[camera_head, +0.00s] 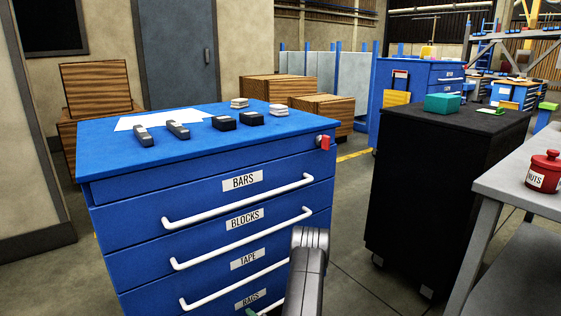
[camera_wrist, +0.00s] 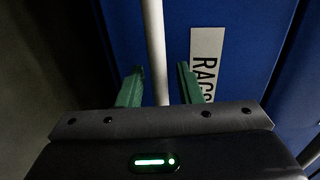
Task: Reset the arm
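My gripper (camera_wrist: 159,72) is open in the wrist view, its two green fingers spread apart at the RAGS drawer. A white bar handle (camera_wrist: 154,35) runs between the fingers, with a gap on both sides. I cannot tell how deep the handle sits between them. The RAGS label (camera_wrist: 205,60) is just right of the handle. In the head view my grey arm (camera_head: 307,265) reaches down in front of the blue cabinet (camera_head: 115,188). Only a bit of green finger shows at the bottom edge, and the rest of my gripper is hidden. The drawers look shut.
On the cabinet top lie dark bars (camera_head: 178,129), dark blocks (camera_head: 224,123), pale stacked pieces (camera_head: 278,110) and white paper (camera_head: 155,119). A black cabinet (camera_head: 430,190) with a teal box (camera_head: 442,103) stands right. A grey table (camera_head: 500,180) bears a red NUTS pot (camera_head: 545,172).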

